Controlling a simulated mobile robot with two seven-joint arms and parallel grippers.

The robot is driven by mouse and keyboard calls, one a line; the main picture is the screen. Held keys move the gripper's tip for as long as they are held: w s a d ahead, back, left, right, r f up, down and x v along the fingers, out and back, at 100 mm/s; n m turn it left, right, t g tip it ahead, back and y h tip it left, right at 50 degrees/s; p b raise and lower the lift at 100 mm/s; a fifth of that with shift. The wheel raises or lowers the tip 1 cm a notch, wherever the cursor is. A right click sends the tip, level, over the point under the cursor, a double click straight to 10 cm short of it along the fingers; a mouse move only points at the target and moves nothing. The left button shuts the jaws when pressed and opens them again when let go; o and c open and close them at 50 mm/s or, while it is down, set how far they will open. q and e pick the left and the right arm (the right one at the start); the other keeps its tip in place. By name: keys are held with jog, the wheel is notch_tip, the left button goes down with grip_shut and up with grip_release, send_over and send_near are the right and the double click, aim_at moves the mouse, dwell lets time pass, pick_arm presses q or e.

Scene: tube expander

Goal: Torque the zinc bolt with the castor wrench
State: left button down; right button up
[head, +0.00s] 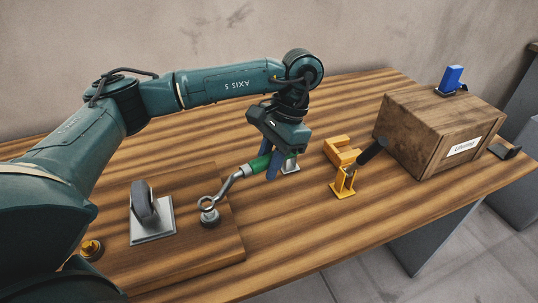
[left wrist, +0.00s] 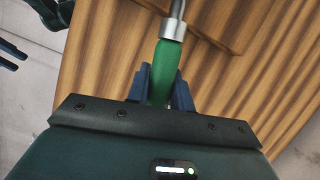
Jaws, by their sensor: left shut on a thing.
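My left gripper (head: 278,166) is shut on the green handle of the castor wrench (head: 233,182). The handle also shows between the blue fingers in the left wrist view (left wrist: 167,75). The wrench's steel shank runs left and down to its ring end, which is at the grey zinc bolt (head: 210,217) on the wooden board. I cannot tell whether the ring is around the bolt head or just above it. A castor (head: 146,203) with a dark wheel and grey plate sits on the board left of the bolt. My right gripper is not clearly visible.
A brass bolt (head: 91,249) is at the board's left. A wooden crate (head: 408,130) stands at the right.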

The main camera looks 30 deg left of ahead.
pick_arm(q)
jog(key=shift+a+b, duration=0.15)
jog(key=shift+b, duration=0.25)
jog(key=a+n+h+b, duration=0.1)
jog(key=a+n+h, duration=0.2)
jog(key=a+n, duration=0.8)
jog(key=shift+a+f+h+b, duration=0.3)
jog(key=shift+a+f+b, duration=0.1)
jog(key=shift+a, duration=0.4)
jog(key=shift+f, duration=0.1)
jog(key=shift+f, duration=0.2)
jog(key=shift+f, duration=0.45)
